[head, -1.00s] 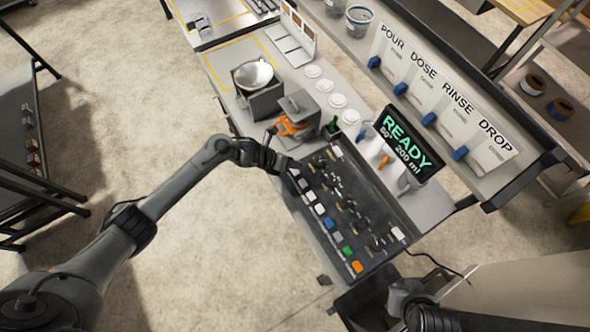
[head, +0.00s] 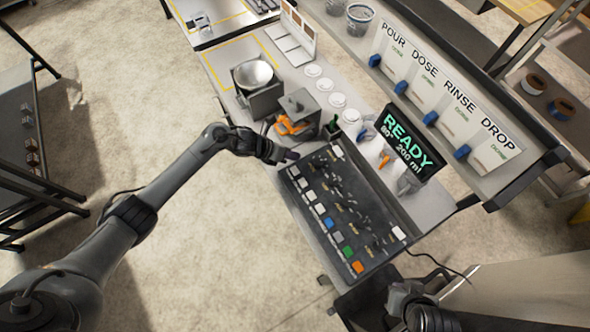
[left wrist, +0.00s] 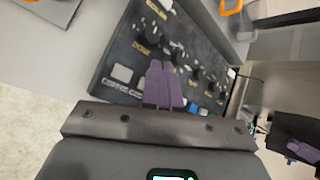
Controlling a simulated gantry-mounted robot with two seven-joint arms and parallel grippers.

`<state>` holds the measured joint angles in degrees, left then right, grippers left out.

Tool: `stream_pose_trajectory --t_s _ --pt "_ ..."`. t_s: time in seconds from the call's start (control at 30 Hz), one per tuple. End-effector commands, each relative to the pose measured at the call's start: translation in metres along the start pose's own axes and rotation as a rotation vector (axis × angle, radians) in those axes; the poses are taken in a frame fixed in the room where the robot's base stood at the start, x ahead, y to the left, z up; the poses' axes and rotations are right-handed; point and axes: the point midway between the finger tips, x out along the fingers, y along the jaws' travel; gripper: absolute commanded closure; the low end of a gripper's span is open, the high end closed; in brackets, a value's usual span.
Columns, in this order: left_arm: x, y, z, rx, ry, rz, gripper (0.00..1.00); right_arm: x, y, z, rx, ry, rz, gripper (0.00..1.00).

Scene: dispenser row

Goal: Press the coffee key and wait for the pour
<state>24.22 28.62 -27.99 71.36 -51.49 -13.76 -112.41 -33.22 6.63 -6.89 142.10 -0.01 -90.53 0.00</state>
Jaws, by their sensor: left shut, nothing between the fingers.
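The coffee key (left wrist: 122,73) is a pale square key with a partly hidden COFFEE label, at the near end of the dark key panel (left wrist: 120,48) in the left wrist view. In the head view it appears to be the white key (head: 294,171) at the panel's upper left. My left gripper (head: 291,156) is shut and empty, just off that corner. Its purple fingers (left wrist: 162,85) are beside the key in the left wrist view; no contact shows. The display (head: 408,145) reads READY, 80°, 200 ml. My right gripper (left wrist: 303,151) shows only partly; its jaw state is unclear.
A row of coloured keys runs down the panel's left edge, with several knobs beside it. A grey machine with an orange handle (head: 290,125) stands close above my left gripper. A dispenser shelf (head: 440,110) runs along the right.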

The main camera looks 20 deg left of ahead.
Motion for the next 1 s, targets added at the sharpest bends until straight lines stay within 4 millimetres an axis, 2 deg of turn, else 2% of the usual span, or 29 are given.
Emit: stream_pose_trajectory --t_s 0.43,0.53,0.7,1.0 --pt "0.038 0.028 -0.029 -0.004 0.001 0.0 1.0 0.031 0.001 0.01 -0.008 -0.001 0.007 1.0" --pt "0.046 0.035 -0.034 0.0 0.0 0.001 1.0 0.044 0.001 0.014 -0.008 0.0 0.007 1.0" --pt "0.053 0.039 -0.039 0.0 0.0 0.0 1.0 0.054 0.0 0.018 -0.006 -0.002 0.005 1.0" --pt "0.054 0.039 -0.039 -0.001 0.0 0.0 1.0 0.055 -0.001 0.018 -0.001 -0.001 0.001 1.0"
